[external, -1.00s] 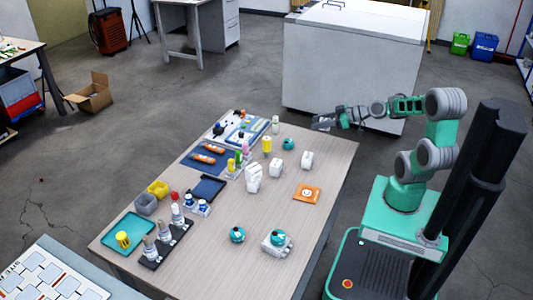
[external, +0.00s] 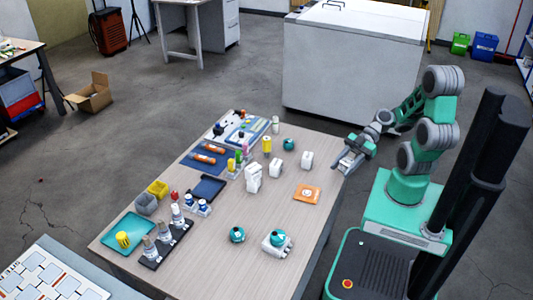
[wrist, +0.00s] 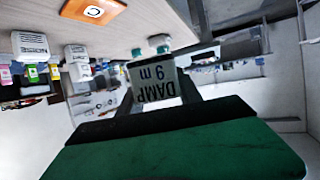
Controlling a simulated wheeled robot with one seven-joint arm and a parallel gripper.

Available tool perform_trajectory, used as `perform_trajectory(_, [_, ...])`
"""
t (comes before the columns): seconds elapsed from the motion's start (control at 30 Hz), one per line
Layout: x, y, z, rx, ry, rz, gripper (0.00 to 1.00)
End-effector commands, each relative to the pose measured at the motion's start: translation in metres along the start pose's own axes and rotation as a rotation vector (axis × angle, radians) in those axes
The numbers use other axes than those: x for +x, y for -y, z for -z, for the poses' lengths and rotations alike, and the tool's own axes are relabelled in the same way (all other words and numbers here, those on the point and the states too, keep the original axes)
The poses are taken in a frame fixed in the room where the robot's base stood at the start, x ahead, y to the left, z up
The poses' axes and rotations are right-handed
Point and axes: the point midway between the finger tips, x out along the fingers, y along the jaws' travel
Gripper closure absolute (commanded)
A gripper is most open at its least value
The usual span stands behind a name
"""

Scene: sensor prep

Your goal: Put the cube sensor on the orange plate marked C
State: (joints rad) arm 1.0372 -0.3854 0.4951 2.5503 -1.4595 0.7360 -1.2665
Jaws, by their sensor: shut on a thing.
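The cube sensor (wrist: 153,86) is a grey, box-like block lettered "DAMP 9 m" in the wrist view, where the lettering appears upside down. My gripper (wrist: 158,80) is shut on it, with a dark finger on each side. In the external view my gripper (external: 347,162) is in the air by the table's right edge, above and to the right of the orange plate. The held block is too small there to make out clearly. The orange plate (external: 307,194) lies flat and bare on the table; its mark C shows in the wrist view (wrist: 95,11).
White sensors (external: 307,160) stand on the table (external: 215,262) behind and left of the plate. Teal round items (external: 237,235) are nearer the front. Bottles, trays and bins fill the left side. The tabletop around the plate is mostly clear.

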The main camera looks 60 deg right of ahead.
Motion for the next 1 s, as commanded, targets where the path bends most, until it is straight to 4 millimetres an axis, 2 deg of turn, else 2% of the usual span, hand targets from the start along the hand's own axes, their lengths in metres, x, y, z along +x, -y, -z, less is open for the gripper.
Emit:
perform_trajectory(0.03, [0.012, -0.005, -0.012, -0.006, 0.001, 0.008, 0.99])
perform_trajectory(0.1, [0.026, -0.017, -0.018, -0.01, 0.002, 0.01, 0.99])
perform_trajectory(0.4, [0.079, -0.067, -0.027, 0.004, -0.005, 0.007, 0.99])
perform_trajectory(0.5, [0.097, -0.081, -0.04, 0.006, -0.004, 0.005, 0.99])
perform_trajectory(0.77, [0.12, -0.098, -0.059, 0.004, -0.002, 0.001, 0.99])
perform_trajectory(0.9, [0.129, -0.098, -0.083, 0.006, -0.002, 0.0, 0.99])
perform_trajectory(1.0, [0.13, -0.098, -0.084, 0.001, -0.002, -0.003, 0.99])
